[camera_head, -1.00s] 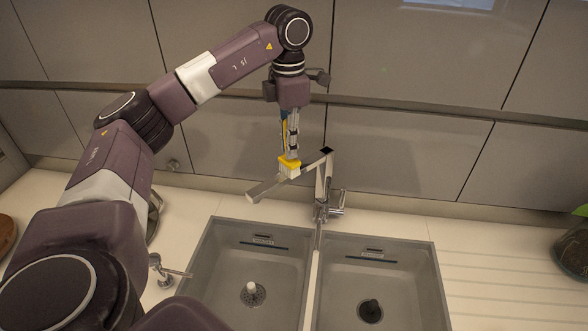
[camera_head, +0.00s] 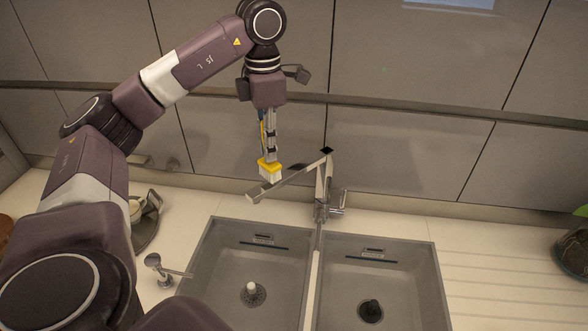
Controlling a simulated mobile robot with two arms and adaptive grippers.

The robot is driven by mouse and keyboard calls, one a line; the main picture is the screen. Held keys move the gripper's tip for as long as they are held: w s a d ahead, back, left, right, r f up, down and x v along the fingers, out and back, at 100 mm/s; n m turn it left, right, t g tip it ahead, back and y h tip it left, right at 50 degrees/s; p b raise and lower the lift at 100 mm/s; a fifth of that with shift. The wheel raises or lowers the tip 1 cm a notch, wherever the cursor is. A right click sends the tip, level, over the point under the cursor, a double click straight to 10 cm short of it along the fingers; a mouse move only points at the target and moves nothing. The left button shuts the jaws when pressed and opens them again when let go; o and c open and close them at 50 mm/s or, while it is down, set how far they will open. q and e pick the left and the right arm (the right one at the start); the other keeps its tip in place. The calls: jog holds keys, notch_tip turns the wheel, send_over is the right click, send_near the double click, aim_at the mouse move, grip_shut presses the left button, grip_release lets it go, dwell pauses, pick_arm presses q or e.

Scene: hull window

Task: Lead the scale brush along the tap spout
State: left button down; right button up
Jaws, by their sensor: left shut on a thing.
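The scale brush (camera_head: 270,168) has a yellow head with pale bristles pointing down and a blue handle. My left gripper (camera_head: 268,150) is shut on its handle from above. The tap spout (camera_head: 290,180) is a flat metal bar slanting from the tap's top down to the left. The brush's bristles are at the spout's left part, near its free end; I cannot tell whether they touch it. The tap body (camera_head: 322,195) stands upright behind the two sinks. My right gripper is not in view.
A left sink basin (camera_head: 220,290) and a right sink basin (camera_head: 410,290) lie below the spout. A soap dispenser (camera_head: 155,262) stands left of them. A plant pot (camera_head: 574,262) is at the right edge. The ribbed drainer (camera_head: 490,270) is clear.

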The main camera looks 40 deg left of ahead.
pick_arm(q)
jog(key=shift+r, duration=0.1)
dwell(0.4)
jog(key=shift+r, duration=2.45)
jog(key=shift+f, duration=0.15)
